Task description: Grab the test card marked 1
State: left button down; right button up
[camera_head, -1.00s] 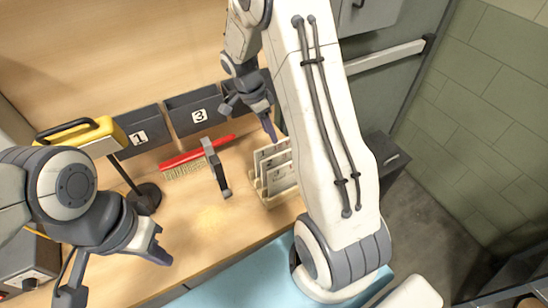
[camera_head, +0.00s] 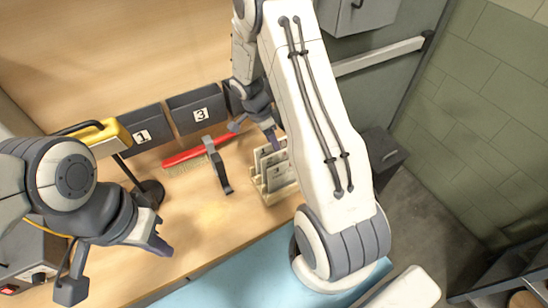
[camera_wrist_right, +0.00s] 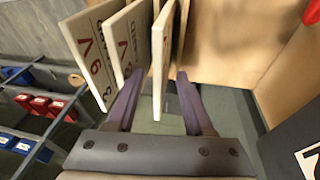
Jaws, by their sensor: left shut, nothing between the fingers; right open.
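A pale wooden rack (camera_head: 285,195) on the bench holds three upright test cards (camera_head: 283,172). My right gripper (camera_head: 274,136) is at the rack's back edge, open and pointing down. In the right wrist view its fingers (camera_wrist_right: 158,88) straddle the nearest card (camera_wrist_right: 159,62), with one finger on each side and no grip on it. Two more cards, the middle card (camera_wrist_right: 122,42) and the far-left card (camera_wrist_right: 86,52), stand beside it. Their printed marks are tilted and hard to read. My left gripper (camera_head: 160,243) is shut and empty, over the bench's front left.
Dark bins labelled 1 (camera_head: 141,136) and 3 (camera_head: 199,115) line the bench back. A red-handled brush (camera_head: 190,158) and a dark clamp-like tool (camera_head: 217,168) lie left of the rack. A yellow lamp (camera_head: 103,137) stands at left. Bench between left gripper and rack is clear.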

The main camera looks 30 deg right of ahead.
jog(key=shift+f+b, duration=0.2)
jog(key=shift+b, duration=0.25)
dwell(0.4)
grip_shut()
jog(key=shift+s, duration=0.2)
dwell(1.1)
